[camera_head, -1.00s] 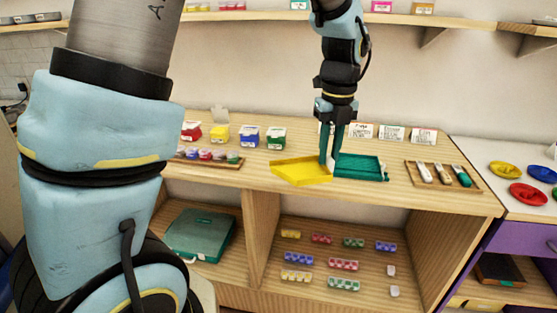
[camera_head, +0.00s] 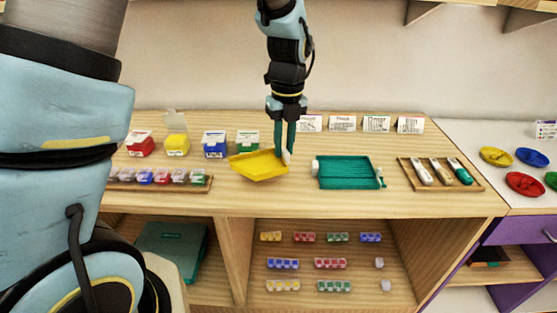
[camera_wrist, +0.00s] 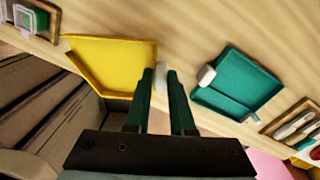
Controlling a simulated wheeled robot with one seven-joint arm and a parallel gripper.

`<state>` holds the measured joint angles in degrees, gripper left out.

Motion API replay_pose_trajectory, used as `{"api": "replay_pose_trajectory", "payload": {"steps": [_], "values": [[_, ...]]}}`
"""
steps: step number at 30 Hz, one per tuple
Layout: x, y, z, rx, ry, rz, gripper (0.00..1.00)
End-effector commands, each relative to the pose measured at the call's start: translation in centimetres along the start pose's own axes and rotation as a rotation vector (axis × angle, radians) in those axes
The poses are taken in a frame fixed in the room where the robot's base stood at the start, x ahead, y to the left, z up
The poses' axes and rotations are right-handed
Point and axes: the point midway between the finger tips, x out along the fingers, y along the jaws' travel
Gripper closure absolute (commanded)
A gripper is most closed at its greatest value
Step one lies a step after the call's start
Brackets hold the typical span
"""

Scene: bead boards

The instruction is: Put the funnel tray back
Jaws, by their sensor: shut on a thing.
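The funnel tray is a shallow yellow tray (camera_head: 258,167) with an angled outline, at the middle of the wooden counter in the head view. It also shows in the wrist view (camera_wrist: 112,62), left of the fingers. My gripper (camera_head: 285,156) points down at the tray's right end. In the wrist view its dark green fingers (camera_wrist: 161,78) are shut on a small pale part at the tray's edge. The tray looks roughly level; I cannot tell whether it touches the counter.
A teal tray (camera_head: 348,173) lies right of the yellow one, with bare wood between. A tool tray (camera_head: 408,179) is farther right. Colored boxes (camera_head: 214,144) and a bead-cup rack (camera_head: 120,184) stand left. Label cards (camera_head: 343,123) stand behind. Bead strips (camera_head: 283,263) lie on the shelf below.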

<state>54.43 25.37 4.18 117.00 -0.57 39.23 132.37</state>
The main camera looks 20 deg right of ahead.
Motion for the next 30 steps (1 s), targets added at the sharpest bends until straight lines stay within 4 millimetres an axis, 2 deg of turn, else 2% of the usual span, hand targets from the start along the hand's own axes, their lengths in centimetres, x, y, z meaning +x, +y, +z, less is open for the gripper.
{"api": "replay_pose_trajectory", "payload": {"steps": [12, 24, 25, 30], "values": [[4.7, -0.1, 0.0, 0.0, 0.001, 0.002, 1.0], [5.3, -0.2, 0.0, -0.001, 0.0, -0.001, 1.0], [5.2, -0.2, 0.0, -0.001, -0.001, -0.001, 0.75], [5.2, -0.2, 0.0, -0.001, -0.001, -0.001, 0.56]]}}
